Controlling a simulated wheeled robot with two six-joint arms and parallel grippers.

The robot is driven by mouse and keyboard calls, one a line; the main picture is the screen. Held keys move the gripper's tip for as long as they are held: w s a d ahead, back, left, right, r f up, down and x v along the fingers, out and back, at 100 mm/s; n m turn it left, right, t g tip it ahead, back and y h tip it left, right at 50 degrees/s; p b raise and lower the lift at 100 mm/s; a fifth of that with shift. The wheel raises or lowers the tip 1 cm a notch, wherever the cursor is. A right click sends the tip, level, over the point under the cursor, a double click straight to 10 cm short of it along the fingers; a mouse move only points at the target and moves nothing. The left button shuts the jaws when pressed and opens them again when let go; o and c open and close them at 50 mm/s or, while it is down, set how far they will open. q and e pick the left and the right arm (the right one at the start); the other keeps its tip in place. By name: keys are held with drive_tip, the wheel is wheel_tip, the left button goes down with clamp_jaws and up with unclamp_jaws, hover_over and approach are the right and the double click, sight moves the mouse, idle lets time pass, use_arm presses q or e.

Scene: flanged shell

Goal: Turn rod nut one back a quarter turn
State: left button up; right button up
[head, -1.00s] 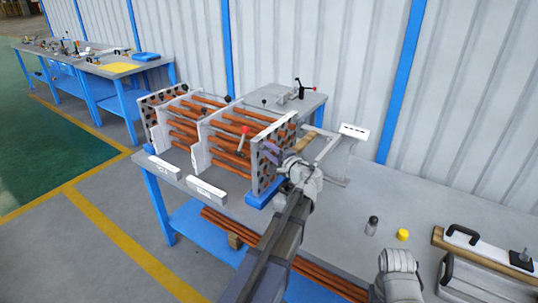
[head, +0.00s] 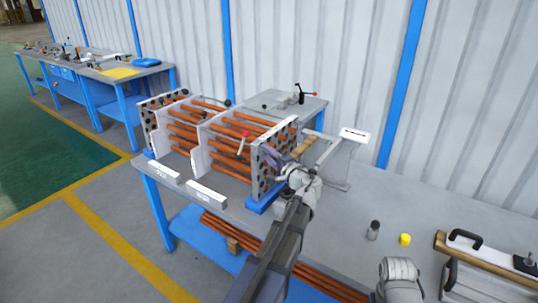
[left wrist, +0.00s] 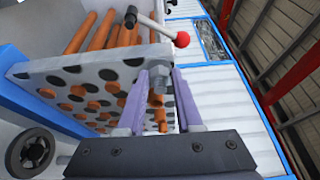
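The flanged shell (head: 262,190) stands on the bench as a frame of perforated grey plates with copper tubes (head: 210,108) through them. My left gripper (head: 271,155) is at the end plate on the right. In the left wrist view, its two purple fingers (left wrist: 163,90) point at the perforated plate, one on each side of a grey nut (left wrist: 157,88) on a rod end. A gap shows between the nut and the right finger; contact with the left finger cannot be told. The nut's number cannot be read.
A red-knobbed lever (head: 244,140) rises by the shell and also shows in the left wrist view (left wrist: 181,39). A dark bottle (head: 373,230), a yellow cap (head: 405,239) and a handled case (head: 490,252) stand on the right. The bench between is clear.

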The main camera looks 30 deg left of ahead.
use_arm(q)
drive_tip(key=shift+o, duration=1.8)
drive_tip(key=v, duration=0.8)
drive_tip(key=shift+f, duration=0.1)
drive_tip(key=s+d+f+n+g+h+p, duration=0.2)
drive_tip(key=s+d+f+g+h+p, duration=0.25)
drive_tip(key=s+d+f+h, duration=0.6)
drive_tip(key=s+d+f+g+h+p, duration=0.1)
drive_tip(key=s+d+f+g+h, duration=0.1)
drive_tip(key=s+d, duration=0.4)
drive_tip(key=s+d+f+g+h, duration=0.2)
drive_tip(key=s+d, duration=0.5)
drive_tip(key=d, duration=0.5)
drive_tip(key=shift+d+f+p, duration=0.3)
drive_tip(key=shift+f+p, duration=0.05)
drive_tip(key=shift+f, duration=0.15)
